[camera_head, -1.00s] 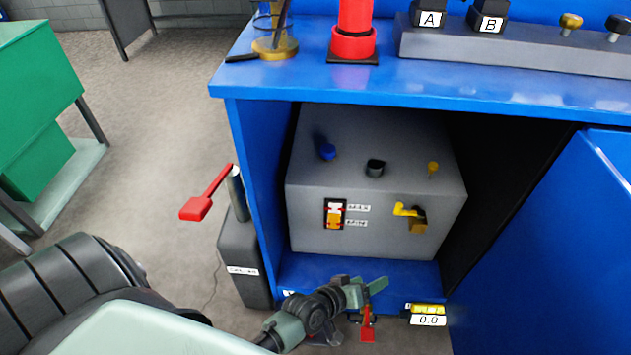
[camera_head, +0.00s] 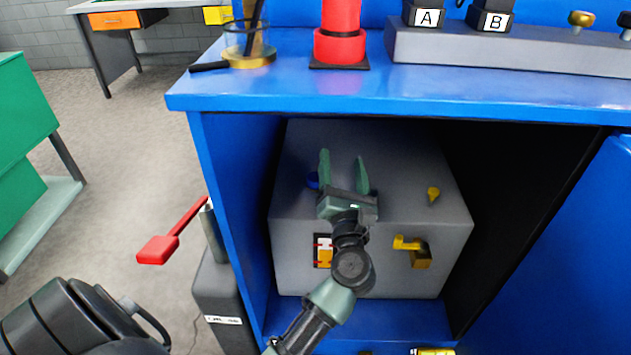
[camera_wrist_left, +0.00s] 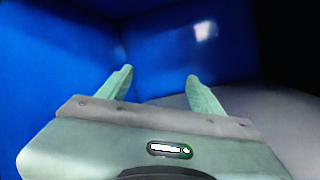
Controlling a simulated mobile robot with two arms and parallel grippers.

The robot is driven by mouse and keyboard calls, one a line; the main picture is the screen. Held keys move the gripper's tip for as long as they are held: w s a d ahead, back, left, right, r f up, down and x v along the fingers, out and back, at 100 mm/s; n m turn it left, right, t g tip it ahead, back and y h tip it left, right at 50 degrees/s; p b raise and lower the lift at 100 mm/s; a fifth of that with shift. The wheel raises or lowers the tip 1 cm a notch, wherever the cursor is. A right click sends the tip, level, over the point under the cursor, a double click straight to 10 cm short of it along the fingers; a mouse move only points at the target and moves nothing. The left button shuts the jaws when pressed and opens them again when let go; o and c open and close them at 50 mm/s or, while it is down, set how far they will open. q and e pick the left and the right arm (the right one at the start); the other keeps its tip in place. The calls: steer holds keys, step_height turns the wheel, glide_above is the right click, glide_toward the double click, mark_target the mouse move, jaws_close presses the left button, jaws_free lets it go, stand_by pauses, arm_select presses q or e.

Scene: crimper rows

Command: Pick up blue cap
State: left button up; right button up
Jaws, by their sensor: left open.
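The blue cap (camera_head: 312,180) sits on the top of the grey box (camera_head: 400,160) inside the blue cabinet, at the left of that top. It is partly hidden behind my left gripper's left finger. My left gripper (camera_head: 343,165) is open and empty, just right of the cap and in front of the box top, fingers pointing into the cabinet. In the left wrist view the open gripper (camera_wrist_left: 160,80) faces the blue cabinet walls (camera_wrist_left: 175,50), with part of a grey surface (camera_wrist_left: 265,105) at the right. The cap does not show there. My right gripper is not in view.
The cabinet's blue top (camera_head: 430,85) overhangs the box. A red lever (camera_head: 172,232) sticks out at the left. The open door (camera_head: 590,230) stands right.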

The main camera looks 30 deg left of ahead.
mark_target(315, 175)
arm_select(q)
steer(key=a+f+n+g, duration=0.1)
steer(key=f+n+g, duration=0.1)
steer(key=a+f+n+g, duration=0.1)
steer(key=f+n+g, duration=0.2)
steer(key=a+f+n+g, duration=0.1)
steer(key=f+n+g, duration=0.1)
steer(key=f+n, duration=0.1)
steer(key=shift+s+a+g+y, duration=0.25)
steer(key=shift+s+g+y, duration=0.05)
steer(key=shift+s, duration=0.05)
steer(key=shift+w+a+f, duration=0.15)
steer(key=shift+a+f, duration=0.1)
steer(key=shift+a, duration=0.05)
steer(key=b+x, duration=0.1)
steer(key=x, duration=0.6)
steer(key=shift+w+d+f, duration=0.1)
steer(key=shift+d, duration=0.05)
steer(key=c, duration=1.4)
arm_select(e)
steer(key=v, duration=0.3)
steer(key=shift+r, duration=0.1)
